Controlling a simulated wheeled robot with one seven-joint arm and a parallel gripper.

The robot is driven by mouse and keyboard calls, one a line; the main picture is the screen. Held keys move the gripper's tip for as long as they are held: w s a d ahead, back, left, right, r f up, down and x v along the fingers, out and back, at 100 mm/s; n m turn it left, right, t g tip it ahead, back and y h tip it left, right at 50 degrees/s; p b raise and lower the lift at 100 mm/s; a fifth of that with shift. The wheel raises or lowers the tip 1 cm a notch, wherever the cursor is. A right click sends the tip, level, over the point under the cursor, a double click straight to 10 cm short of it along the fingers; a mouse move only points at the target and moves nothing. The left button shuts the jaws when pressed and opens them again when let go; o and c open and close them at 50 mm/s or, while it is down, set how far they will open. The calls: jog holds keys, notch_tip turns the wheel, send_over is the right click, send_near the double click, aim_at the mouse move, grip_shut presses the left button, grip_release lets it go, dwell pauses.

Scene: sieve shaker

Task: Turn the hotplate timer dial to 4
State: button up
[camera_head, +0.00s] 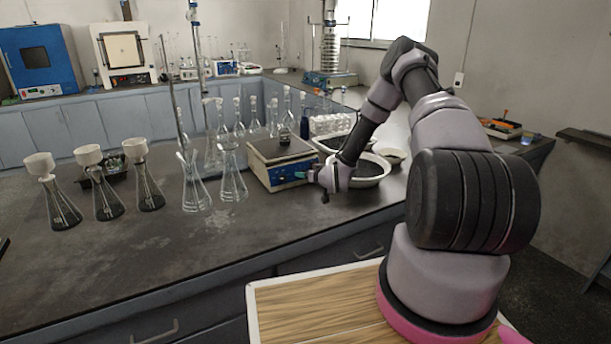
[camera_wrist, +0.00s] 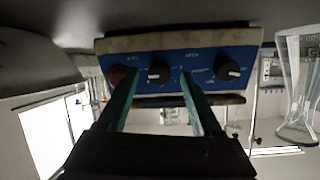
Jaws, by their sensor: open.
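The hotplate (camera_head: 262,150) stands on the dark bench, its blue front panel facing my arm. In the wrist view, which is upside down, the blue panel (camera_wrist: 205,64) carries a dark red knob (camera_wrist: 119,75) at the left, a black dial (camera_wrist: 159,72) in the middle and another black dial (camera_wrist: 229,71) at the right. The panel lettering is too small to read, so I cannot tell which is the timer dial. My gripper (camera_head: 304,175) is open at the panel. In the wrist view its green fingers (camera_wrist: 158,75) lie either side of the middle dial; contact is unclear.
Glass flasks (camera_head: 232,185) stand left of the hotplate, and several funnel-topped flasks (camera_head: 146,190) stand farther left. A round pan (camera_head: 372,170) sits close to the right, behind my forearm.

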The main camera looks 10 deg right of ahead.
jog(key=v, duration=0.9)
jog(key=shift+s, duration=0.15)
jog(key=shift+r, duration=0.1)
jog(key=s+d+r+g+h, duration=0.15)
jog(key=s+r, duration=0.25)
jog(key=r, duration=0.9)
jog(key=s+d+r+g+h, duration=0.1)
jog(key=s+r+g+h, duration=0.15)
jog(key=r, duration=1.05)
jog(key=s+a+r+m+y, duration=0.1)
jog(key=s+r, duration=0.4)
jog(key=s, duration=0.5)
jog(key=s+a+r+m+g+y, duration=0.1)
jog(key=s+r, duration=0.4)
jog(key=s, duration=0.5)
jog(key=s+a+r+m+g+y, duration=0.1)
jog(key=s+a+r+m, duration=0.2)
jog(key=s, duration=0.7)
notch_tip(320, 180, up, 3)
jog(key=shift+f, duration=0.1)
